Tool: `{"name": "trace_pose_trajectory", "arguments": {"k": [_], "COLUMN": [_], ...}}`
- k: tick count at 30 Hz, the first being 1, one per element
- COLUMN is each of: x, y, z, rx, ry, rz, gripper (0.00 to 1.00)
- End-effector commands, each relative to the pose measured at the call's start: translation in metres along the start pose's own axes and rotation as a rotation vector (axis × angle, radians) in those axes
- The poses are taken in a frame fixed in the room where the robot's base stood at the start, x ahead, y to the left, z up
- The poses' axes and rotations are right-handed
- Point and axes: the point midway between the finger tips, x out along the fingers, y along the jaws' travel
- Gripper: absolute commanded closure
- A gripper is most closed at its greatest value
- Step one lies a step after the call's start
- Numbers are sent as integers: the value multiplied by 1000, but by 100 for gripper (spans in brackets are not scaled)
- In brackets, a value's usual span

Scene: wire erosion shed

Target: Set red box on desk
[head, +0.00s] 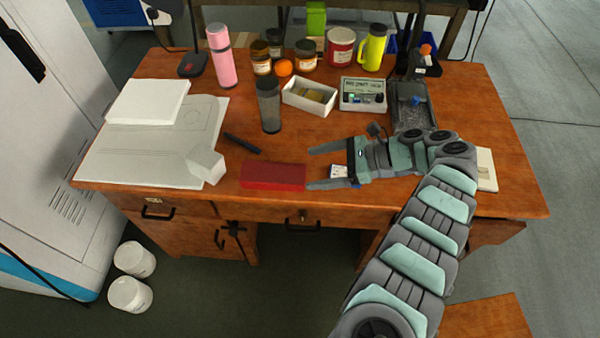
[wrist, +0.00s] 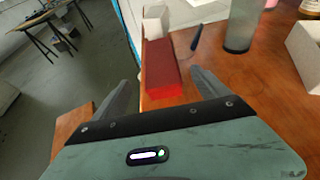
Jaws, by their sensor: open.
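The red box (head: 273,176) lies on the wooden desk (head: 330,208) near its front edge. My gripper (head: 312,167) is open and stands just to the right of the red box, its fingers pointing left towards it. In the wrist view the red box (wrist: 162,68) lies ahead of my gripper (wrist: 162,92), between the lines of the two open fingers. Nothing is held. I cannot tell whether a fingertip touches the box.
A white block (head: 207,166) stands left of the red box, and a dark marker (head: 242,143) lies behind it. A grey tumbler (head: 269,105), a white tray (head: 309,97), a pink bottle (head: 221,56) and a yellow bottle (head: 373,48) stand farther back.

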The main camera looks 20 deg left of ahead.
Motion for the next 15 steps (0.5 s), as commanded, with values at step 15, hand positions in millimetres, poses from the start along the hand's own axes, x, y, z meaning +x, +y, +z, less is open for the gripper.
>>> {"name": "trace_pose_trajectory", "arguments": {"k": [15], "x": [-15], "y": [0], "z": [1], "rx": [0], "ry": [-1], "rz": [1], "gripper": [15]}}
